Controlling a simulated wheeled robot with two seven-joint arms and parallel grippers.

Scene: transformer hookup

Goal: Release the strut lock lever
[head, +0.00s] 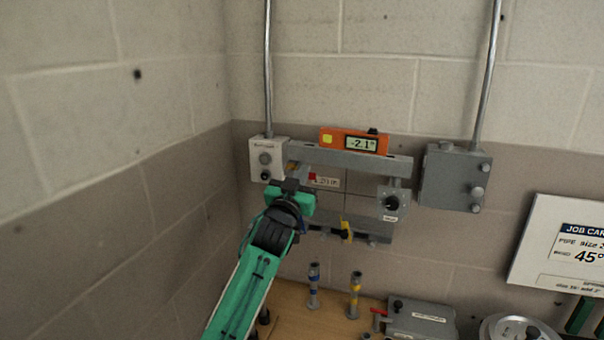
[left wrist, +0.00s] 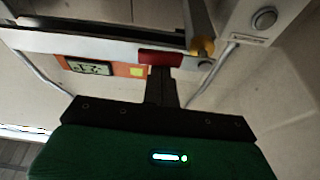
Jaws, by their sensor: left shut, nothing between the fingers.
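A metal strut frame (head: 350,161) is mounted on the back wall. A small red piece (head: 312,177), which looks like the lock lever, sits below the upper bar beside a white label (head: 327,182). My left gripper (head: 292,184) is at the left end of the frame, just left of the red piece, and partly hides that area. In the left wrist view my shut dark fingers (left wrist: 161,88) point at the red piece (left wrist: 160,57) and overlap its lower edge. I cannot tell whether they touch it. My right gripper is not in view.
An orange level (head: 354,141) reading -2.1° rests on the upper bar. Grey boxes with conduits (head: 268,160) (head: 454,178) flank the frame. Below, a wooden bench (head: 290,322) holds several fittings and a grey box (head: 422,318). A job card (head: 560,245) stands at right.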

